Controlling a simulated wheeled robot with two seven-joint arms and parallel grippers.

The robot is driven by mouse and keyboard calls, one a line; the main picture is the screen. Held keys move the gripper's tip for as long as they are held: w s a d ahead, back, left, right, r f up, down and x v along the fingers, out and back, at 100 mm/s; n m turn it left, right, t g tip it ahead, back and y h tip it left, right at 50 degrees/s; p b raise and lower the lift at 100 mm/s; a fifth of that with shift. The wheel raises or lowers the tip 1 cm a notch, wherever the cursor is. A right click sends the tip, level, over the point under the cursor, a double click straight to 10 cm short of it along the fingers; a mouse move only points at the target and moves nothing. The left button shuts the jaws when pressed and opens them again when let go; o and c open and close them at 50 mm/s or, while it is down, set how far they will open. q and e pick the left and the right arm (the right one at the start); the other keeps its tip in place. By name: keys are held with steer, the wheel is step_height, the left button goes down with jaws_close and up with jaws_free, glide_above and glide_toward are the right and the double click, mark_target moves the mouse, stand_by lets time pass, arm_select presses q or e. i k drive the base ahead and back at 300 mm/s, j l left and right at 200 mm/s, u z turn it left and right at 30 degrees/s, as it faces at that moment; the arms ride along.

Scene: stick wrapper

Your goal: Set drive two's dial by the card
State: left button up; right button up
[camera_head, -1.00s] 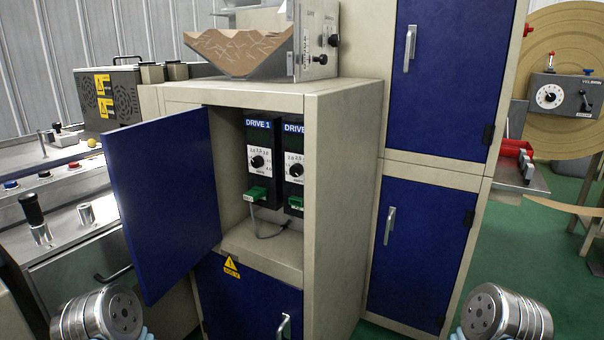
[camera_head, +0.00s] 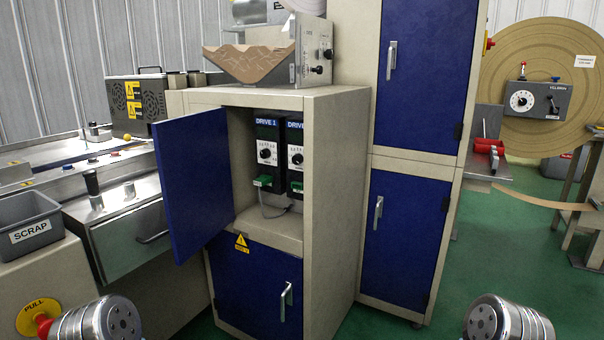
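The drive two unit (camera_head: 296,168) stands at the right inside an open cabinet, partly hidden by the cabinet's side wall. Its dial (camera_head: 297,159) is a black knob on a white scale plate; the setting is too small to read. Drive 1 (camera_head: 268,150) is beside it on the left, with its own dial and a green connector below. No settings card is clearly seen. At the bottom corners, rounded metal parts of my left arm (camera_head: 110,322) and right arm (camera_head: 500,322) show, but neither gripper's fingers are in view.
The blue cabinet door (camera_head: 207,185) stands open to the left. A tall blue-doored cabinet (camera_head: 405,235) is on the right. A scrap bin (camera_head: 30,218) and a red pull knob (camera_head: 44,326) are at the left. Green floor (camera_head: 500,270) is open at right.

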mark_target(297, 159)
steer(key=i+l+u, duration=0.15)
steer(key=l, duration=2.05)
steer(key=l+u, duration=0.2)
steer(key=l, duration=2)
steer(key=l+u, duration=0.15)
steer(key=l, duration=2.05)
steer(key=j, duration=0.75)
steer(key=j+z, duration=0.1)
steer(key=j, duration=0.7)
steer(key=j+z, duration=0.1)
steer(key=j, duration=1.45)
steer(key=k+j+z, duration=0.1)
steer(key=j, duration=0.65)
steer(key=k+j, duration=0.1)
steer(key=j, duration=0.65)
steer(key=j+z, duration=0.15)
steer(key=j, duration=0.65)
steer(key=k+j, duration=0.2)
steer(key=j, duration=0.55)
steer(key=i+j, duration=0.45)
steer(key=i, duration=0.2)
steer(key=z, duration=0.2)
